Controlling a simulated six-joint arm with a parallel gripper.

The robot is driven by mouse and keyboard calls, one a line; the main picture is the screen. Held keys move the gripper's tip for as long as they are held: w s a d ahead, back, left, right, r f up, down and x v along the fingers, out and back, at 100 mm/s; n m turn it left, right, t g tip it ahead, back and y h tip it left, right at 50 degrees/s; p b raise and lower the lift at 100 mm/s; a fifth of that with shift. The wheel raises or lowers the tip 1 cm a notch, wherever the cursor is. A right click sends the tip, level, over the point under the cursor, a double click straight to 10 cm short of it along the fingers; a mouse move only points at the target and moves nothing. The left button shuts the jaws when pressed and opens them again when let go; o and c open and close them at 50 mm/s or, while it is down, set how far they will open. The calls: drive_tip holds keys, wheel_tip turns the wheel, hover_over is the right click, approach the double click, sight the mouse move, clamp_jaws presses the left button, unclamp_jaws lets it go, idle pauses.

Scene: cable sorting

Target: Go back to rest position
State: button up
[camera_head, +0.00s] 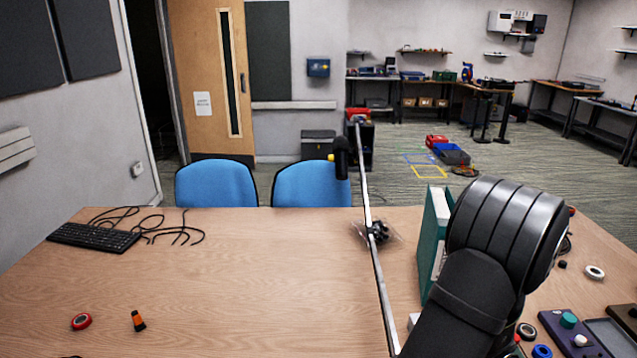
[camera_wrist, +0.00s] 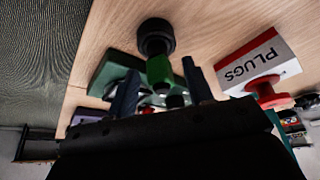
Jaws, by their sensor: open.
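My gripper (camera_wrist: 160,72) shows in the wrist view with its two dark fingers spread apart. A green and black round-ended object (camera_wrist: 155,38) appears between and beyond the fingertips; I cannot tell its distance, and no finger is seen closed on it. In the head view my black arm reaches over the right side of the wooden table (camera_head: 240,280), and the gripper itself is hidden.
A thin pole (camera_head: 370,200) rises at the table's middle right. A white-and-red PLUGS box (camera_wrist: 258,62) lies near the gripper. A keyboard (camera_head: 93,237) with cables is far left. The table's centre-left is largely clear.

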drive_tip(key=shift+x, duration=0.9)
drive_tip(key=shift+s+r, duration=0.1)
drive_tip(key=shift+r, duration=0.1)
